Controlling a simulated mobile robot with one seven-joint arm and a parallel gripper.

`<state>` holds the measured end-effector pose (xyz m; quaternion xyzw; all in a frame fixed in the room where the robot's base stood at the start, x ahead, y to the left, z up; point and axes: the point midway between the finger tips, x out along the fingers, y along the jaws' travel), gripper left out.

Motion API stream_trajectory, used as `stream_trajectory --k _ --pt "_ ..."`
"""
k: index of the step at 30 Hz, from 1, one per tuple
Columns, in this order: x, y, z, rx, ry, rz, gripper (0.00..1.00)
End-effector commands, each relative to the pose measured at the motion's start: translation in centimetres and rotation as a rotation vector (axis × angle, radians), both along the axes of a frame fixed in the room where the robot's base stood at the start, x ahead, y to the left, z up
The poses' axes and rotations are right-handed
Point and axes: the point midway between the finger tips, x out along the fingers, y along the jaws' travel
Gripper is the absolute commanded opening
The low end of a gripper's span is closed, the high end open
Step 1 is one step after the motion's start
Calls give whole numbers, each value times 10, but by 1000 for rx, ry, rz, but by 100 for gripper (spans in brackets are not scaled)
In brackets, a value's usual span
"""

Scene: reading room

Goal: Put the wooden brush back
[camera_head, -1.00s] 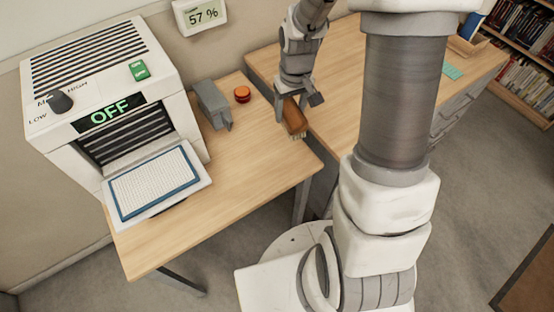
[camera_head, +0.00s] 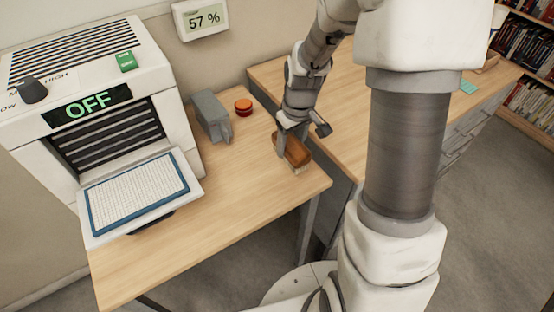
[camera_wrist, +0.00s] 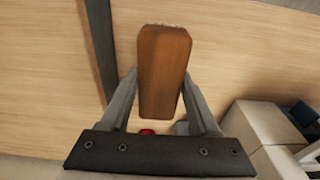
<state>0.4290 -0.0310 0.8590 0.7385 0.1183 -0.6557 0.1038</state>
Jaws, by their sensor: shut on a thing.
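The wooden brush (camera_head: 295,150) is a brown block with pale bristles showing at its lower end. My gripper (camera_head: 296,140) is shut on it, over the right part of the near wooden table (camera_head: 200,245). In the wrist view the brush (camera_wrist: 163,70) lies lengthwise between my two fingers (camera_wrist: 160,95), with wood grain behind it. The bristles are mostly hidden under the block. I cannot tell whether they touch the table top.
A white machine reading OFF (camera_head: 90,110) stands at the left with a white and blue tray (camera_head: 140,192). A grey tool (camera_head: 212,116) and a red-orange round object (camera_head: 243,107) sit at the table's back. A second desk (camera_head: 345,125) adjoins at the right.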

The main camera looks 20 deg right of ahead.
Motion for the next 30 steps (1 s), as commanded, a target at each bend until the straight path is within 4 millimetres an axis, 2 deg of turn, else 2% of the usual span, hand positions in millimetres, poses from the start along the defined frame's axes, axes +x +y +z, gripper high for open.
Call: stream_trajectory --k 3,8,11,18,30 --pt "12 19 -15 0 0 4 10" --pt "20 30 -22 -1 0 1 10" --pt "21 31 -27 -1 0 0 10" --pt "21 31 -61 0 1 -1 10" --pt "21 31 -67 0 -2 -1 10"
